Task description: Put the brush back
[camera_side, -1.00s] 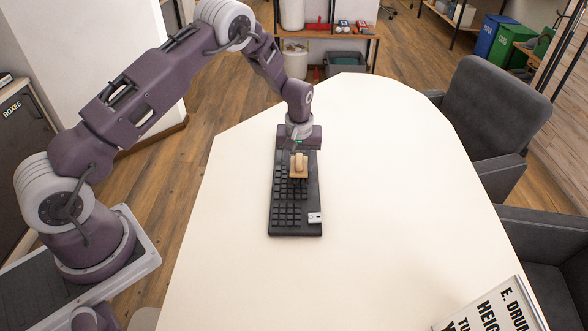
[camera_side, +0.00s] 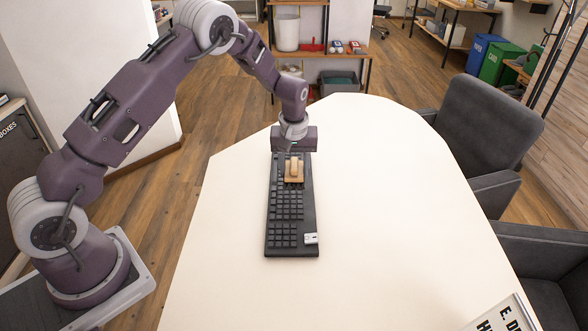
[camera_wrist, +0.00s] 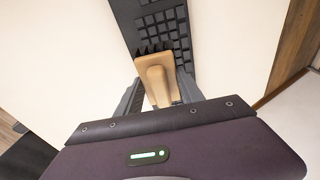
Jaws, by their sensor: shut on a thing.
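A small brush (camera_side: 294,170) with a tan wooden back and a raised grip is at the far end of a black keyboard (camera_side: 291,205). In the wrist view the brush (camera_wrist: 158,80) shows dark bristles along its far edge, over the keys of the keyboard (camera_wrist: 163,28). I cannot tell whether the bristles touch the keys. My gripper (camera_side: 294,158) points down at the keyboard's far end. In the wrist view my gripper (camera_wrist: 160,95) has a finger on each side of the brush's grip and is shut on it. The gripper body hides the keyboard's far edge.
A small white piece (camera_side: 311,238) is at the keyboard's near right corner. The cream table (camera_side: 400,190) is bare around the keyboard. Dark grey chairs (camera_side: 489,130) stand along its right side. A sign with black lettering (camera_side: 503,317) is at the near right.

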